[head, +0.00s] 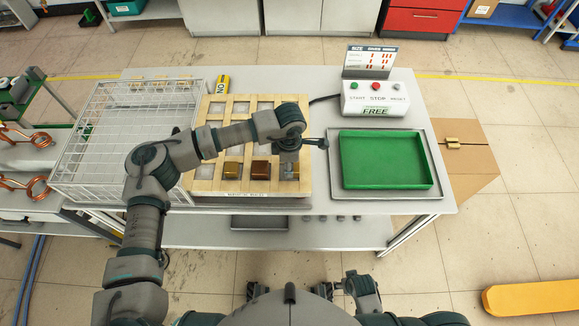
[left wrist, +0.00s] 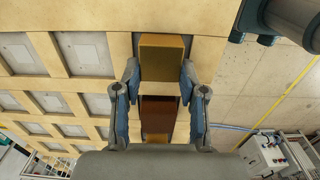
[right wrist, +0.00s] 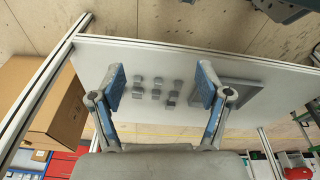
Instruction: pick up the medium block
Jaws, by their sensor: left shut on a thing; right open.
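A gold-coloured block (left wrist: 161,62) sits between the fingers of my left gripper (left wrist: 160,75), which is shut on it. In the head view my left gripper (head: 289,155) is over the right end of the front row of the wooden rack (head: 225,187), and the gold block (head: 289,172) shows just below it. I cannot tell whether the block is clear of its cell. A copper-brown block (head: 260,170) and another gold block (head: 233,171) stand to its left in the same row. My right gripper (right wrist: 160,88) is open and empty, low in front of the table.
A green tray (head: 388,186) lies on the right of the table. Behind it is a control box (head: 375,100) with buttons and a size sign (head: 370,60). A white wire basket (head: 75,190) stands left of the rack. Several small grey pieces (right wrist: 157,88) lie on the lower shelf.

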